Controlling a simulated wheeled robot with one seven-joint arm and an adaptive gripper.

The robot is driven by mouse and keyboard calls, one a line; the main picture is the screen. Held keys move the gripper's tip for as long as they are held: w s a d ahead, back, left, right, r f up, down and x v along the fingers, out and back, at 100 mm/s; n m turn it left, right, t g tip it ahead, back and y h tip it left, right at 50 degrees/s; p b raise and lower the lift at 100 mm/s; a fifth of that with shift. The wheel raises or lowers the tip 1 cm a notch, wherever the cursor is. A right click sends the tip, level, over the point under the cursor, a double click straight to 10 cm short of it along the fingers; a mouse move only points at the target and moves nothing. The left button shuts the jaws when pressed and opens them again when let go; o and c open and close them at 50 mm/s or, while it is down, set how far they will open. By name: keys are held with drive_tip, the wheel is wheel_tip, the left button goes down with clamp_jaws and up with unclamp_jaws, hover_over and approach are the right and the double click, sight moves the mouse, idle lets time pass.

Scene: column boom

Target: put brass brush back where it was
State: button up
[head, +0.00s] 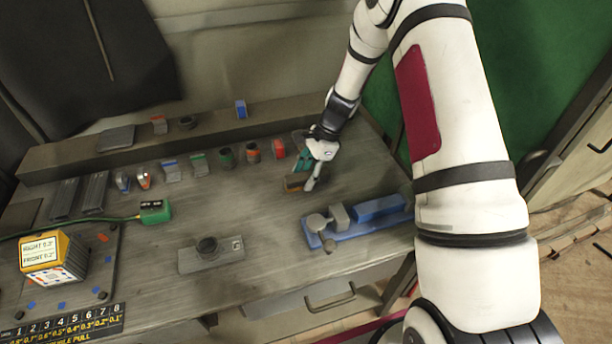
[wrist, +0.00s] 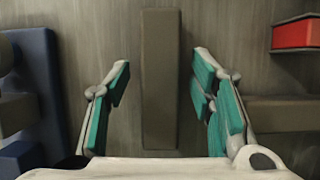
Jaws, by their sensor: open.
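A brown block, which looks like the brass brush (head: 295,183), lies on the workbench top under my gripper (head: 306,174). In the wrist view it is a long dark brown bar (wrist: 160,80) standing lengthwise between the teal finger pads of my gripper (wrist: 160,92). The pads are spread, with a gap of bench showing on both sides, so the fingers do not touch it. Its bristles are not visible. No marked place for the brush can be told.
A blue fixture (head: 365,220) stands at the front right of the brush. A red block (head: 278,149) and several small tools line the bench's back. A grey block with a round knob (head: 211,255) sits at front.

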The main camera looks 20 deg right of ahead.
drive_tip(key=b+v, duration=0.2)
drive_tip(key=v, duration=0.9)
drive_tip(key=s+a+r+n+t+h, duration=0.15)
drive_tip(key=s+r+n, duration=0.3)
drive_tip(key=r, duration=0.65)
drive_tip(key=s+r+n+t+h, duration=0.1)
drive_tip(key=s+r+n, duration=0.3)
drive_tip(key=s, duration=0.4)
drive_tip(key=s+a+r+n+t+h, duration=0.1)
drive_tip(key=s+r+n, duration=0.3)
drive_tip(key=s, duration=0.4)
drive_tip(key=s+a+r+n+t+h, duration=0.1)
drive_tip(key=s+r+n, duration=0.3)
drive_tip(key=s, duration=0.4)
drive_tip(key=shift+a+r+n+t, duration=0.15)
drive_tip(key=shift+a+n+t, duration=0.1)
drive_tip(key=shift+n+t, duration=0.4)
